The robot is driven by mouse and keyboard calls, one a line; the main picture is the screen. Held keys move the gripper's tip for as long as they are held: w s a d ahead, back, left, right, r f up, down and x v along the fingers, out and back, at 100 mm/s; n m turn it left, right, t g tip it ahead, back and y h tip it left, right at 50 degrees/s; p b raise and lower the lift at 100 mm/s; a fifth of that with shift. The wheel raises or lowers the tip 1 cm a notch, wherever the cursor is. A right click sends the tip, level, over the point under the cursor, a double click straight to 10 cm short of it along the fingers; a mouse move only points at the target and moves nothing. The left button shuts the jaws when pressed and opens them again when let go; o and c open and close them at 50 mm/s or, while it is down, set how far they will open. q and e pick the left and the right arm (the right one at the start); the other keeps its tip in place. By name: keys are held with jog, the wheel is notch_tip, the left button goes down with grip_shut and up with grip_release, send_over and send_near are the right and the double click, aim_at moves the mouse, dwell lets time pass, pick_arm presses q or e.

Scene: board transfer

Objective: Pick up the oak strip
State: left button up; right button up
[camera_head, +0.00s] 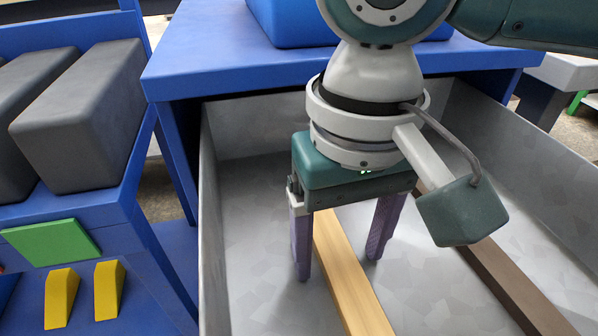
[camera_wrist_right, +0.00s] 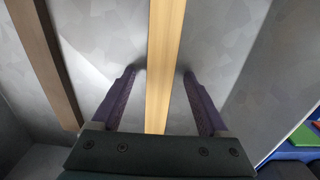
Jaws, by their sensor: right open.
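The oak strip (camera_head: 346,283) is a long pale wooden bar lying in the grey metal bin (camera_head: 215,250). My right gripper (camera_head: 338,268) points down into the bin, with its two purple fingers open on either side of the strip. In the right wrist view the oak strip (camera_wrist_right: 163,70) runs between the fingertips of the right gripper (camera_wrist_right: 160,72), with a gap on each side. Neither finger visibly touches it. In the head view the gripper body hides the strip's far end. My left gripper is not in view.
A darker brown strip (camera_head: 505,285) lies to the right in the bin; it also shows at left in the wrist view (camera_wrist_right: 45,60). A blue table (camera_head: 220,75) stands behind. A blue shelf at left holds grey blocks (camera_head: 85,115), a green plate (camera_head: 50,242) and yellow pieces (camera_head: 108,290).

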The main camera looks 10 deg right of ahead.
jog(key=shift+c, duration=0.2)
grip_shut()
dwell(0.5)
